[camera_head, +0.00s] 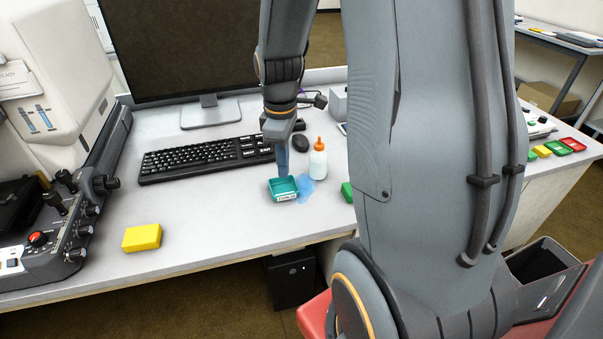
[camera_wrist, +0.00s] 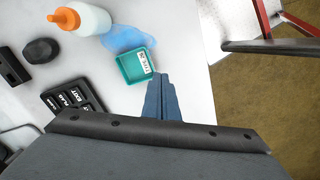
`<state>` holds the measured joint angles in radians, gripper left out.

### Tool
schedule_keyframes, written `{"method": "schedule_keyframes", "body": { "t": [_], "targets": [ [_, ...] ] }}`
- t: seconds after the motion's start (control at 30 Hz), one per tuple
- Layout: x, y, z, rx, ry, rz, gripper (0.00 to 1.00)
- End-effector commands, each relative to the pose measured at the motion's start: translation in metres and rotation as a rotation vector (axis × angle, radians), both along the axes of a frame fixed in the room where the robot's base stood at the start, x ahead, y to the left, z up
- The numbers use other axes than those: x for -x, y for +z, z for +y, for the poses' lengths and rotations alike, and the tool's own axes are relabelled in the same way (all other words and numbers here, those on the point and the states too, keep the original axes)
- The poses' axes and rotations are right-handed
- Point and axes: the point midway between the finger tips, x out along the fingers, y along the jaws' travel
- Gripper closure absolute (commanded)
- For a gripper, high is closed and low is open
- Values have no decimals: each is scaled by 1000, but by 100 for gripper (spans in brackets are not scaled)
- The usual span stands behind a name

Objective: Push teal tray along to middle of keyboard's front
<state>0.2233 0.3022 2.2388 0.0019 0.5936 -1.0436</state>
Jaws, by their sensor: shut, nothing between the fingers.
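The teal tray (camera_head: 284,189) lies on the desk in front of the right part of the black keyboard (camera_head: 205,159). It has a white label on its side. In the wrist view the tray (camera_wrist: 130,68) is near the upper middle, and a corner of the keyboard (camera_wrist: 72,98) shows below left of it. My gripper (camera_head: 282,170) points down with its fingers shut and empty, right at the tray's keyboard side in the head view. In the wrist view the shut fingertips (camera_wrist: 161,78) are close beside the tray's lower right corner. I cannot tell whether they touch it.
A blue translucent patch (camera_head: 305,190) and a white bottle with orange cap (camera_head: 318,160) are right of the tray. A black mouse (camera_head: 300,143) is behind. A yellow block (camera_head: 142,237) lies front left. The desk left of the tray is clear.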

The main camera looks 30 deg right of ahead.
Motion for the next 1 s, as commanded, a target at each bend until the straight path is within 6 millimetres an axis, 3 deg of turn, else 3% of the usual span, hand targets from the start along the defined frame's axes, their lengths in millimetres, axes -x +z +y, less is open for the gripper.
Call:
{"method": "schedule_keyframes", "body": {
  "t": [0.1, 0.33, 0.57, 1.0],
  "targets": [
    [-19, -1, -34, 0, 194, 6, 100],
    [-37, -8, -73, 1, 430, 7, 100],
    [-39, -22, -78, 0, 475, 10, 100],
    [-38, -90, -77, 0, 473, 10, 100]
  ]
}}
